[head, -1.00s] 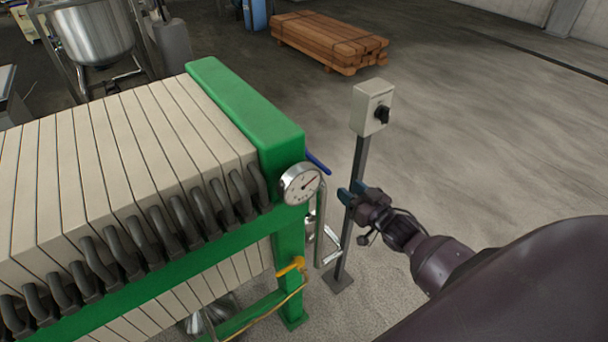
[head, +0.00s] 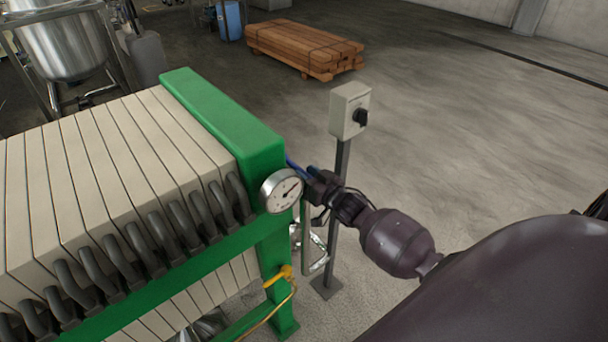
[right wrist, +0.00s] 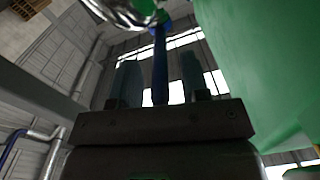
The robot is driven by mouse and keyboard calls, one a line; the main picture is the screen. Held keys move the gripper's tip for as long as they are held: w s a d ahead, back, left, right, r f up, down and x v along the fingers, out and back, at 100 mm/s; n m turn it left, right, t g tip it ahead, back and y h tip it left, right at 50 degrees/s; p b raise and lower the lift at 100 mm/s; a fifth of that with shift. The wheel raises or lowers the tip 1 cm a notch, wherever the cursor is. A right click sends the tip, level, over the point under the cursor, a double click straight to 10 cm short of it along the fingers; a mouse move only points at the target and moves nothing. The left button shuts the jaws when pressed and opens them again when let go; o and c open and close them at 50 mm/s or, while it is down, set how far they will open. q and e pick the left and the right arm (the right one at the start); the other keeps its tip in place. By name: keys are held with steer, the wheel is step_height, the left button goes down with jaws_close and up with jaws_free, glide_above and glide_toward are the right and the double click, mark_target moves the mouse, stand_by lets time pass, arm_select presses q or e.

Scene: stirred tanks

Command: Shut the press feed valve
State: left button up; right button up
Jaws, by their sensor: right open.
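The valve's blue lever (head: 297,168) sticks out from behind the end of the green press frame (head: 262,150), just above the dial gauge (head: 281,190). In the right wrist view the blue lever (right wrist: 160,62) shows between my two fingers, with a gap on each side, and runs toward a shiny metal pipe (right wrist: 118,10). My right gripper (head: 313,177) is open at the lever, beside the gauge; it also shows in the wrist view (right wrist: 161,82). The valve body is mostly hidden behind the frame. My left gripper is not in view.
A grey switch box (head: 349,110) on a post (head: 336,215) stands right behind my right gripper. A yellow-handled tap (head: 281,274) sits lower on the frame. A timber stack (head: 305,47) lies at the back; the floor to the right is clear.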

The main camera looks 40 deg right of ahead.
steer(key=shift+w, duration=0.35)
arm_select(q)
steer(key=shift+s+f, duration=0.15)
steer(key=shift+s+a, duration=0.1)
arm_select(e)
jaws_close()
